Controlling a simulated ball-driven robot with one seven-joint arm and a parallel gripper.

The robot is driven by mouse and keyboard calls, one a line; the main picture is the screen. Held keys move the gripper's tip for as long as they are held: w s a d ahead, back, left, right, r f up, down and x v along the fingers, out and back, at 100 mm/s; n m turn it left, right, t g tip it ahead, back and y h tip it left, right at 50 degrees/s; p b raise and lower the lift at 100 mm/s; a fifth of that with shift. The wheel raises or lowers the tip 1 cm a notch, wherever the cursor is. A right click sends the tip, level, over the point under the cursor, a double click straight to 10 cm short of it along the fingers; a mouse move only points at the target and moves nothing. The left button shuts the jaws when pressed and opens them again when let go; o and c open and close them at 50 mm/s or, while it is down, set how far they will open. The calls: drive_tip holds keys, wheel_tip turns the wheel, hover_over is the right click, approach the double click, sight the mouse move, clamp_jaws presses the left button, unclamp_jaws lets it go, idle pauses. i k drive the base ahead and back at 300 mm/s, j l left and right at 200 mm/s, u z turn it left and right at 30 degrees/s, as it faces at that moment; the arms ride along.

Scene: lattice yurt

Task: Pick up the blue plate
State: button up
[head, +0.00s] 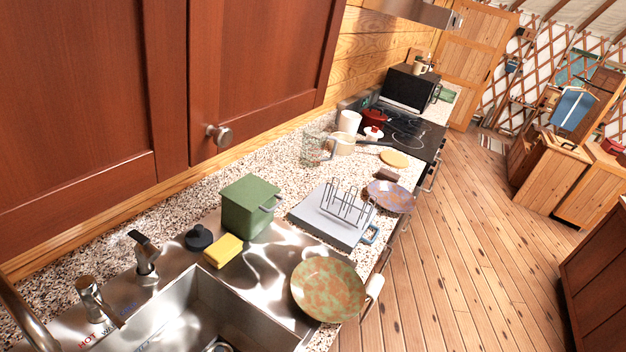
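A mottled bluish-purple plate with an orange-brown tint (390,197) lies on the speckled counter near its front edge, just past the grey dish rack (318,229). It is the only plate in view that looks blue. A second plate, mottled green and orange (328,289), lies closer, at the right of the sink by the counter edge. My gripper is not in view, so its state and its place relative to the plates do not show.
A green box (250,206), yellow sponge (223,251) and black stopper-like item (199,238) stand by the sink (200,310). A small dark block (387,174) sits behind the blue plate. Cabinets (262,60) overhang the counter. The wooden floor (460,250) at right is clear.

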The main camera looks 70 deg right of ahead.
sight(393, 197)
drive_tip(key=l+z, duration=0.1)
drive_tip(key=z, duration=0.85)
drive_tip(key=i+l+z, duration=0.1)
drive_tip(key=z, duration=0.4)
drive_tip(key=i+l+z, duration=0.45)
drive_tip(key=i+z, duration=0.15)
drive_tip(key=z, duration=0.15)
drive_tip(key=i+l+z, duration=0.1)
drive_tip(key=i+z, duration=0.35)
drive_tip(key=i, duration=0.85)
